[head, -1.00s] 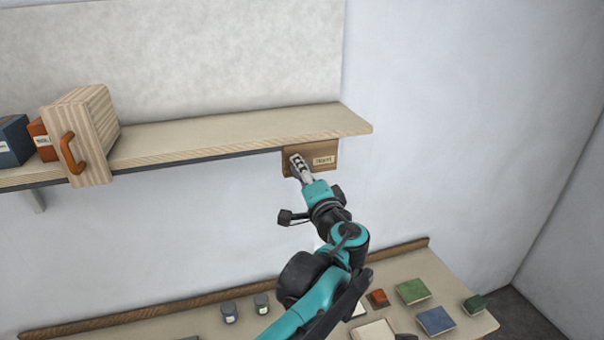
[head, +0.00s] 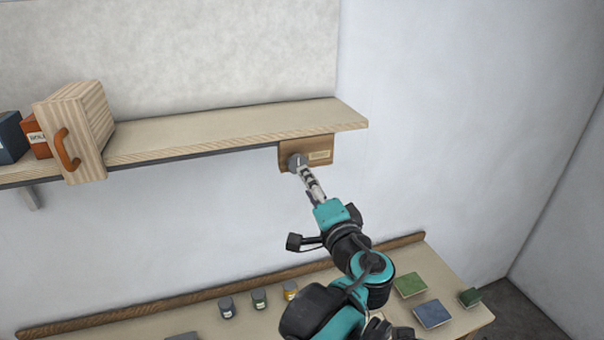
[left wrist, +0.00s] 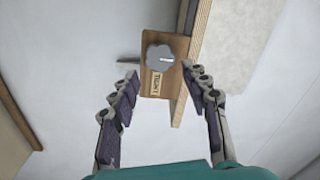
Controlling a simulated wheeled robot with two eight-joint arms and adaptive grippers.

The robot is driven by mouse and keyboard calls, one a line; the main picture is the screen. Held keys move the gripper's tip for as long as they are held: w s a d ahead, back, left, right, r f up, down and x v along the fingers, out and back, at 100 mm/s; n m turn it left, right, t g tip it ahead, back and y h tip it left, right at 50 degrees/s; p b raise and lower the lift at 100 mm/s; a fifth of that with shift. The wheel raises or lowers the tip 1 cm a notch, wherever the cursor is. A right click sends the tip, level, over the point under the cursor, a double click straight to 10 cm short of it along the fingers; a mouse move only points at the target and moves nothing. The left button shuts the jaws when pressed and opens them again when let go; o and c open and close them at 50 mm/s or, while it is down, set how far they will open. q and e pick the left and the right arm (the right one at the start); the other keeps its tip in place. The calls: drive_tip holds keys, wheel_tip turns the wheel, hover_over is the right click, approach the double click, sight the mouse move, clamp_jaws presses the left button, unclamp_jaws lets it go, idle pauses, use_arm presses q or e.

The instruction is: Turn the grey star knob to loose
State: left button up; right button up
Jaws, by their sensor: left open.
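The grey star knob (head: 295,162) sits on a brown wooden plate (head: 289,148) under the right end of the shelf. In the left wrist view the lobed knob (left wrist: 158,56) has a short white mark pointing right. A pale label (left wrist: 156,84) is on the plate beside it; its word is too small to read surely. My left gripper (head: 306,171) is just below and right of the knob in the head view. In the left wrist view my left gripper (left wrist: 160,72) is open, its fingers spread either side, with the knob beyond the tips, apparently not gripped. My right gripper is out of view.
The shelf (head: 220,131) runs above the plate, with a striped wooden box with an orange handle (head: 75,135) at left. Below, a bench (head: 190,320) holds several jars and a green (head: 411,285) and a blue block (head: 433,314). The wall right of the plate is clear.

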use_arm(q)
drive_tip(key=shift+v, duration=1.8)
